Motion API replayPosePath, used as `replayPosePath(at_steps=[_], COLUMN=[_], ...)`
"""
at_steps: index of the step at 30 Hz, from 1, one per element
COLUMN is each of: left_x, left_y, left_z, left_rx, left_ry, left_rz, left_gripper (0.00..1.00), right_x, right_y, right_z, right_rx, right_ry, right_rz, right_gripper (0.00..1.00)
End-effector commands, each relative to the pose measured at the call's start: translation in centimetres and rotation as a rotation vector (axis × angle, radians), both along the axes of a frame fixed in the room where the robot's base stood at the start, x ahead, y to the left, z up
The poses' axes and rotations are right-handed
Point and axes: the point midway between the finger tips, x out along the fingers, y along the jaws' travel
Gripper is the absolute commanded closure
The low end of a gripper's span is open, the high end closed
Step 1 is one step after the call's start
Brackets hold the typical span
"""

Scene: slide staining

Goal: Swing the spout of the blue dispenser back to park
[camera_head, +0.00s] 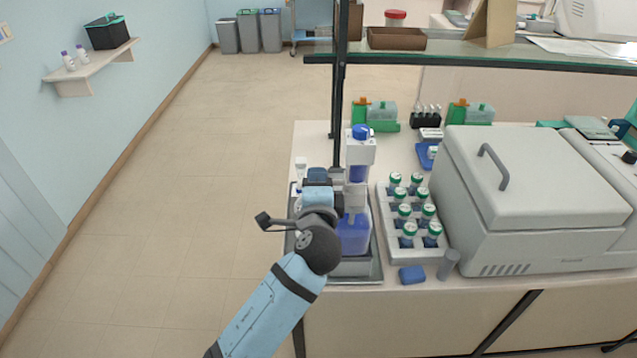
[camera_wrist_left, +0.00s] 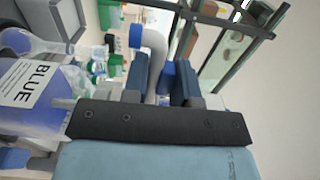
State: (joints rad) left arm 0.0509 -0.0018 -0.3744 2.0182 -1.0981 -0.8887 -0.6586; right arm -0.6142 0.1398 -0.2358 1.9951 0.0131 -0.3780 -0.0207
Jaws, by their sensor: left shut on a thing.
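The blue dispenser has a translucent bottle of blue liquid (camera_head: 354,236) with a white and blue head (camera_head: 359,145) above it. It stands upright in a grey metal tray (camera_head: 365,281) at the bench's left end. In the left wrist view its bottle (camera_wrist_left: 38,85) carries a "BLUE" label. A white curved spout (camera_wrist_left: 155,45) with a blue end (camera_wrist_left: 136,36) rises between my left gripper's dark fingers (camera_wrist_left: 161,85). My left gripper (camera_head: 318,174) is shut on the spout, left of the dispenser. The gripper hides most of the spout in the head view.
A white rack (camera_head: 418,247) of several green-capped bottles stands right of the dispenser, with a large grey lidded machine (camera_head: 530,190) beyond. A blue block (camera_head: 412,275) and grey cylinder (camera_head: 448,264) lie near the front edge. A glass shelf (camera_head: 480,62) hangs behind.

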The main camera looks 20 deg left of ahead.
Motion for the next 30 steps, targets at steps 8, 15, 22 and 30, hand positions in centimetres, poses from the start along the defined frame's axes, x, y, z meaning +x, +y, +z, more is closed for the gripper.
replayPosePath(at_steps=[8, 15, 22, 30], left_x=[-0.01, -0.01, 0.0, 0.04], left_y=[0.0, 0.03, 0.03, 0.08], left_z=[-0.11, -0.11, -0.07, -0.01], left_rx=[0.001, 0.001, 0.001, 0.001], left_ry=[0.003, 0.003, 0.001, 0.001], left_rz=[0.008, 0.009, 0.008, 0.008], left_gripper=[1.0, 1.0, 0.48, 0.48], right_x=[0.01, 0.0, -0.01, -0.01], right_y=[-0.03, -0.05, -0.07, -0.06], right_z=[-0.06, -0.11, -0.18, -0.13], right_rx=[-0.001, -0.001, -0.001, -0.001], right_ry=[0.0, 0.0, 0.002, 0.002], right_rz=[-0.001, -0.001, -0.001, -0.002], right_gripper=[0.43, 0.43, 0.43, 0.43])
